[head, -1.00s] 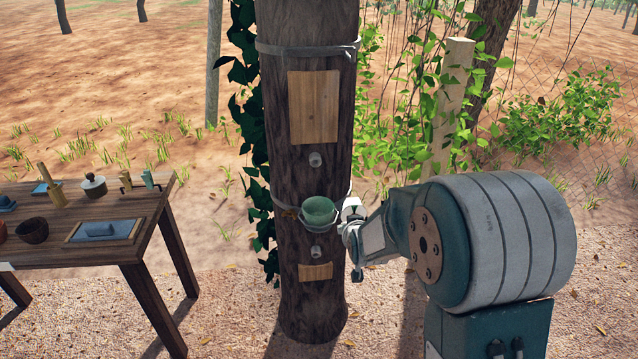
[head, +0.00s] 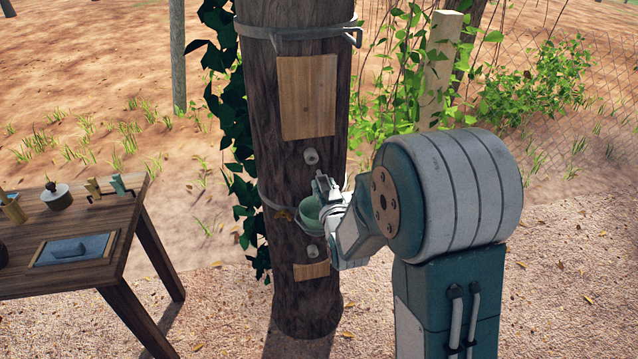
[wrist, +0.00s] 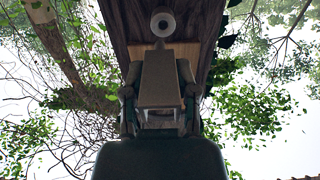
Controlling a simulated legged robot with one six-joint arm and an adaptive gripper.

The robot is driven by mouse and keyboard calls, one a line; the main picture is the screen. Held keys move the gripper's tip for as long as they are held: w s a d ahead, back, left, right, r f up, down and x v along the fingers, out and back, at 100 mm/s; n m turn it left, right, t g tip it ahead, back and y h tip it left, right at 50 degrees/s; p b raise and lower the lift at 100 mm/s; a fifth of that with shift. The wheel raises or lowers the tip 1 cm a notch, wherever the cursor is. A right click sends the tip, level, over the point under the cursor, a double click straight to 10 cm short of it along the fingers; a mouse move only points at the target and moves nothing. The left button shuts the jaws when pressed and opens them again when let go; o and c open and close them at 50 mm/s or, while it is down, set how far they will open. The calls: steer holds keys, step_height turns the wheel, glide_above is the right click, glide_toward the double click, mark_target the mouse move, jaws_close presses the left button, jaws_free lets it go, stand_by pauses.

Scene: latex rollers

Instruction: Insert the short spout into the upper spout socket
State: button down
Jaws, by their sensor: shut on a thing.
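The upper spout socket (head: 311,156) is a pale round fitting on the trunk below the upper wooden panel. In the wrist view this socket (wrist: 162,24) is a pale ring with a dark hole at top centre. My gripper (head: 324,187) is close to the trunk, just below and slightly right of the socket. It is shut on the short spout (wrist: 160,78), a grey tapered piece whose narrower end points toward the ring. In the wrist view the spout lies below the ring, with a small gap in the picture. True depth between them is unclear.
A green cup (head: 308,214) on the trunk is partly hidden by my gripper. A lower socket (head: 313,251) and small wooden panel (head: 311,271) are beneath. The upper panel (head: 307,97) is above. A table (head: 92,270) with tools stands left; ivy (head: 232,120) climbs the trunk's left side.

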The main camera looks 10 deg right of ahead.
mark_target(318, 174)
steer(key=shift+w+a+f, duration=0.1)
steer(key=shift+w+a, duration=0.15)
steer(key=shift+w, duration=0.5)
steer(key=shift+w+a, duration=0.2)
steer(key=shift+w, duration=0.55)
steer(key=shift+w+d, duration=0.3)
steer(key=shift+w, duration=0.3)
steer(key=shift+a, duration=0.15)
steer(key=shift+w, duration=1.85)
stand_by(1.8)
steer(key=shift+c, duration=1.5)
jaws_free()
steer(key=s, duration=1.2)
